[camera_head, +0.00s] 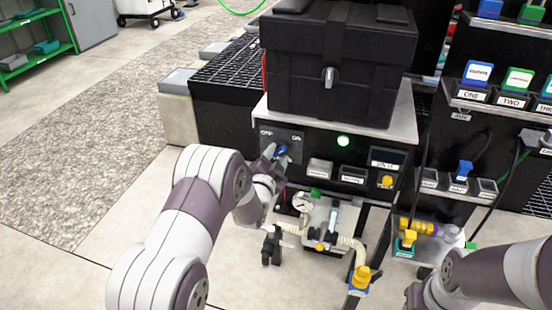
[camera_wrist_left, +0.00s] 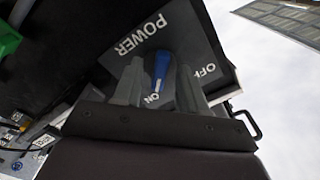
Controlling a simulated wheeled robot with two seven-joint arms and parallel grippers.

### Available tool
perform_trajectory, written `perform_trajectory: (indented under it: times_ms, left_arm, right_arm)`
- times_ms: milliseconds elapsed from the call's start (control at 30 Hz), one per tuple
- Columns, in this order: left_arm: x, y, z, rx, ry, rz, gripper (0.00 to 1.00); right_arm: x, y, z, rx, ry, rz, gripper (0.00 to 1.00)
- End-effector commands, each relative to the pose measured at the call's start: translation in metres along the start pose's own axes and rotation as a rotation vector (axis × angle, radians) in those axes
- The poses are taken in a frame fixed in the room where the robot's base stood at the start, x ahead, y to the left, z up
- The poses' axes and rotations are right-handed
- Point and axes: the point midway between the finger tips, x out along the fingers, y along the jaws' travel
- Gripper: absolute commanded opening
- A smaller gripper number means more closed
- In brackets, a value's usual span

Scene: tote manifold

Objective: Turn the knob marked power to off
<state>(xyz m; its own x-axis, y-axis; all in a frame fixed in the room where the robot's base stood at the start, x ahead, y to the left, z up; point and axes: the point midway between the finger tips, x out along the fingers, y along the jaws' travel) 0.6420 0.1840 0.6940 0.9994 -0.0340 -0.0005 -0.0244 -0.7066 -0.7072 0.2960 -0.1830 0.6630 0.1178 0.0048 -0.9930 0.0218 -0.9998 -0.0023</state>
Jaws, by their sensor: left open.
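My left gripper (camera_head: 275,155) is at the panel. Its open fingers (camera_wrist_left: 160,85) stand on either side of the knob in the wrist view; whether they touch it I cannot tell. My right arm shows at the lower right, with its gripper out of view.
A green lamp (camera_head: 343,141) glows on the console. A black case (camera_head: 340,65) stands on top. Below are a gauge (camera_head: 303,202) and pipes with a yellow fitting (camera_head: 361,277). A rack with labelled bins (camera_head: 473,95) stands at right. The floor at left is clear.

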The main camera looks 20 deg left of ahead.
Motion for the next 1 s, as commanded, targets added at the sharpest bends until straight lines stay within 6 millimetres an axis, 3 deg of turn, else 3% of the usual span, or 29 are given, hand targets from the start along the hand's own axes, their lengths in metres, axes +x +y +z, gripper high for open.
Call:
perform_trajectory:
  times_ms: [67,200,667,1000]
  left_arm:
    - [-0.0002,-0.0001,-0.0001,0.0,0.0,0.0,0.41]
    - [-0.0004,0.0,-0.0001,0.0,0.0,0.0,0.0]
    - [-0.0005,0.0002,-0.0002,-0.074,0.001,0.0,0.0]
    - [-0.0007,0.001,-0.0001,-0.347,0.001,0.001,0.0]
  right_arm:
    - [-0.0001,0.0,0.0,0.0,0.0,0.0,0.43]
    - [-0.0001,0.0,0.0,0.0,0.0,0.0,0.43]
    - [0.0003,0.0,0.0,0.0,0.0,0.0,0.43]
    - [0.001,0.0,0.0001,0.0,0.0,0.0,0.43]
